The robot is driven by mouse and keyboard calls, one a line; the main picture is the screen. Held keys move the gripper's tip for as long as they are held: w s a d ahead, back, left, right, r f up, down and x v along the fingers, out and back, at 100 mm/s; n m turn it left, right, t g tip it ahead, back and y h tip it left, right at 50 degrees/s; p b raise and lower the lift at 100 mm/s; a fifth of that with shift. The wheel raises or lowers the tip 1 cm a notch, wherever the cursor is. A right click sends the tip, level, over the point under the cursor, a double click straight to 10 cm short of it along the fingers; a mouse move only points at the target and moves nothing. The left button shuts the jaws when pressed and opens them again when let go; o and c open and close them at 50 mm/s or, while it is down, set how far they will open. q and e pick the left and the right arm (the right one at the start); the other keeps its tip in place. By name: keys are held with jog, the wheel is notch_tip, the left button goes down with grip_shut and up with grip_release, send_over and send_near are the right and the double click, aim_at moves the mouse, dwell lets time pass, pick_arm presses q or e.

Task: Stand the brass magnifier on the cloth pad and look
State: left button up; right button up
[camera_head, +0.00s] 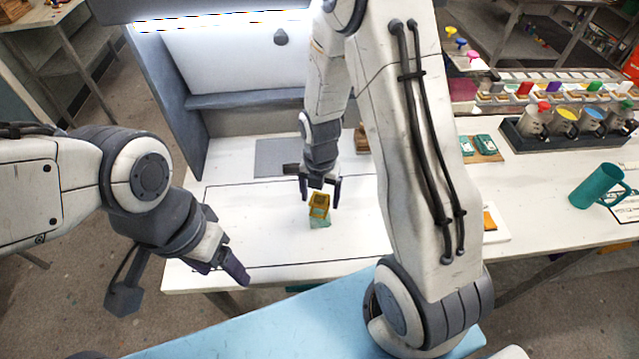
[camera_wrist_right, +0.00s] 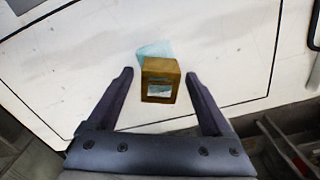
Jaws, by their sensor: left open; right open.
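The brass magnifier (camera_head: 319,201) is a small box-shaped frame with a clear opening. It appears upright on the small teal cloth pad (camera_head: 320,223) on the white table. In the right wrist view the magnifier (camera_wrist_right: 161,72) overlaps the near part of the pad (camera_wrist_right: 154,48); the exact contact is hidden. My right gripper (camera_head: 320,190) is open above and around the magnifier, one finger on each side with gaps. Its fingers also show in the right wrist view (camera_wrist_right: 160,78).
A grey mat (camera_head: 278,158) lies behind, by the booth's grey wall. A teal mug (camera_head: 596,187) and a dark rack (camera_head: 540,141) of several small jugs stand at the right. My right arm hides part of the table's middle. The table left of the magnifier is clear.

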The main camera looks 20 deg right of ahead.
aim_at(320, 197)
notch_tip(320, 197, up, 10)
jog(key=r+b, duration=0.1)
jog(key=b, duration=0.1)
jog(key=s+a+r+m, duration=0.3)
jog(key=s+a+m, duration=0.3)
jog(key=s+m, duration=0.3)
jog(key=s+a+r+m+y, duration=0.1)
jog(key=s+a+r+m, duration=0.2)
jog(key=s+a+m, duration=0.4)
jog(key=s+m, duration=0.2)
jog(key=m, duration=0.3)
jog(key=shift+s, duration=0.35)
jog(key=shift+f, duration=0.15)
